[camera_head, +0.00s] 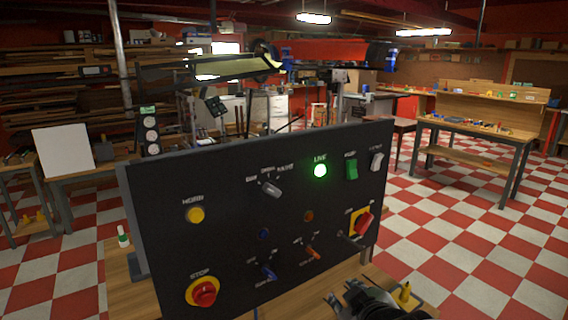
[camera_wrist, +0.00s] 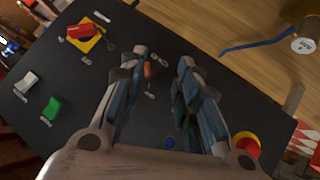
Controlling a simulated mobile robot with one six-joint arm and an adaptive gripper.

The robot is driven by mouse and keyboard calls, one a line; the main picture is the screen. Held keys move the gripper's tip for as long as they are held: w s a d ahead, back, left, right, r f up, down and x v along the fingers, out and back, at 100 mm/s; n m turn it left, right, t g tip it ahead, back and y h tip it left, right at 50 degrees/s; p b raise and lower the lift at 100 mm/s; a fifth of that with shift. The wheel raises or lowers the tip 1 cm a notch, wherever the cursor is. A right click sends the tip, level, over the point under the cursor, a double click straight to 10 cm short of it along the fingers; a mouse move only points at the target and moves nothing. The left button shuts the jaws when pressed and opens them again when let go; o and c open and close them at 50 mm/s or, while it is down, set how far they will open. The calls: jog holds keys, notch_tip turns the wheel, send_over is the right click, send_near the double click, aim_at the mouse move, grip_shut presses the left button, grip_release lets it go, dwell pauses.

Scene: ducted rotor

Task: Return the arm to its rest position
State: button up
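My gripper (camera_head: 338,302) is low in front of the black control panel (camera_head: 230,220), at the bottom of the head view. In the wrist view my gripper (camera_wrist: 163,62) shows two fingers spread apart with nothing between them. The panel lies beyond the fingers there, apart from them as far as I can tell. The green LIVE lamp (camera_head: 320,170) is lit. The panel also carries a green rocker (camera_head: 351,169), a white rocker (camera_head: 377,161), a red rotary switch on a yellow plate (camera_head: 363,223) and a red stop button (camera_head: 204,292). My arm is mostly out of view.
The panel stands on a wooden bench (camera_head: 130,294). A small yellow object (camera_head: 405,292) is close to the right of my gripper.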

jog(key=s+d+r+m+g, duration=0.1)
jog(key=s+m+g, duration=0.5)
jog(key=s, duration=1.7)
jog(key=shift+r+m+h, duration=0.4)
jog(key=shift+r+m, duration=0.15)
jog(key=shift+m, duration=0.05)
